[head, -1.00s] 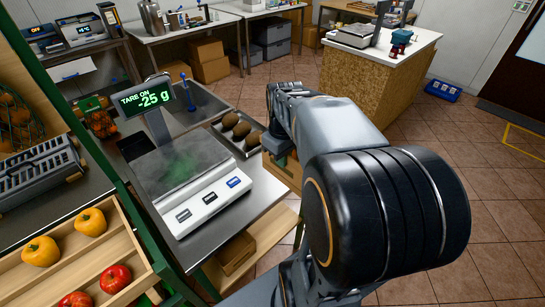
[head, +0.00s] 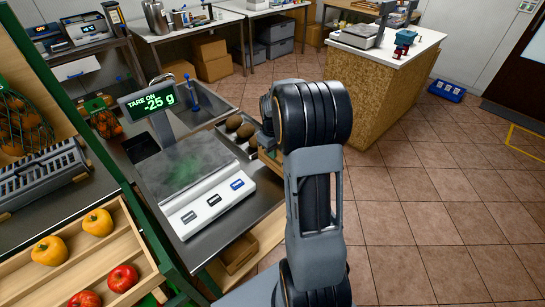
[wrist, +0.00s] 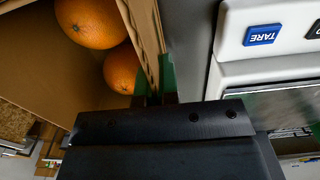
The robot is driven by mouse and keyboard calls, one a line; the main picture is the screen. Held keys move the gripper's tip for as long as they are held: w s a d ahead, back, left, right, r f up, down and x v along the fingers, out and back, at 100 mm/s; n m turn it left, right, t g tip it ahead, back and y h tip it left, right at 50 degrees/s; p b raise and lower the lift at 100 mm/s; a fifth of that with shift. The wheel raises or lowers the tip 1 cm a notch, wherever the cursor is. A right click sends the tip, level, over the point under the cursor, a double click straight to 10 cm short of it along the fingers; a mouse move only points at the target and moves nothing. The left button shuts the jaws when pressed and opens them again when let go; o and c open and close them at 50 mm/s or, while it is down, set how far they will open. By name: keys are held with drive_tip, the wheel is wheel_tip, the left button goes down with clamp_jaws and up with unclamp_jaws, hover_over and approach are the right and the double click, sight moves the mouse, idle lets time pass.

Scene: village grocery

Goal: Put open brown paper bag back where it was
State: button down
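The open brown paper bag (wrist: 50,50) fills the upper left of the wrist view, with oranges (wrist: 95,22) inside it. Its near wall runs between the green-tipped fingers of my gripper (wrist: 154,82), which look shut on the rim. In the head view only a small brown part of the bag (head: 269,158) shows beside my arm, which hides the rest and the gripper. The scale (head: 190,165) is left of the bag in the head view. Its platform looks empty and its display (head: 153,101) reads "TARE ON -25 g".
A metal tray (head: 228,136) with several brown round items lies behind the scale. A crate (head: 75,262) with yellow and red produce stands at the front left. A white-topped counter (head: 387,50) is at the back.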

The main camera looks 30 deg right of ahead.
drive_tip(key=shift+w+d+f, duration=0.1)
drive_tip(key=shift+w+f, duration=0.15)
drive_tip(key=shift+f, duration=1.7)
drive_tip(key=c, duration=1.8)
unclamp_jaws()
drive_tip(key=shift+f, duration=0.1)
drive_tip(key=o, duration=0.4)
drive_tip(key=shift+o, duration=0.2)
